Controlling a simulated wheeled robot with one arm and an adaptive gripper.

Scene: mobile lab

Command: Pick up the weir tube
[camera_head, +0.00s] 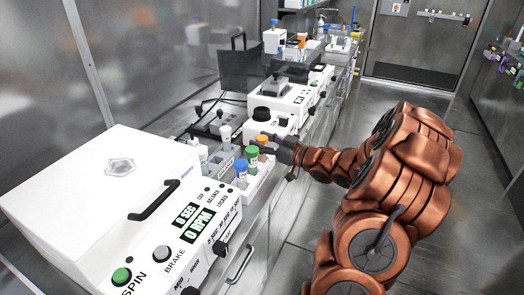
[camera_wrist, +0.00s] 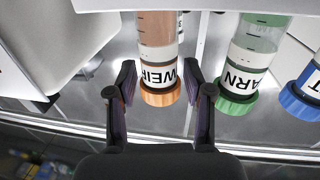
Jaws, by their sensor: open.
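The weir tube (camera_wrist: 161,62) has an orange cap and a white label reading "WEIR". In the wrist view it stands between the two open fingers of my gripper (camera_wrist: 163,90), with a gap on each side. In the head view its orange cap (camera_head: 262,140) shows at the right end of the tube rack (camera_head: 262,181), close to my gripper (camera_head: 279,148). My gripper's fingertips are small and partly hidden in the head view.
A green-capped tube (camera_wrist: 243,65) labelled "ARN" stands right beside the weir tube, with a blue-capped tube (camera_wrist: 303,85) beyond it. A white centrifuge (camera_head: 110,190) is left of the rack. More bench devices (camera_head: 290,100) stand behind. The floor at right is clear.

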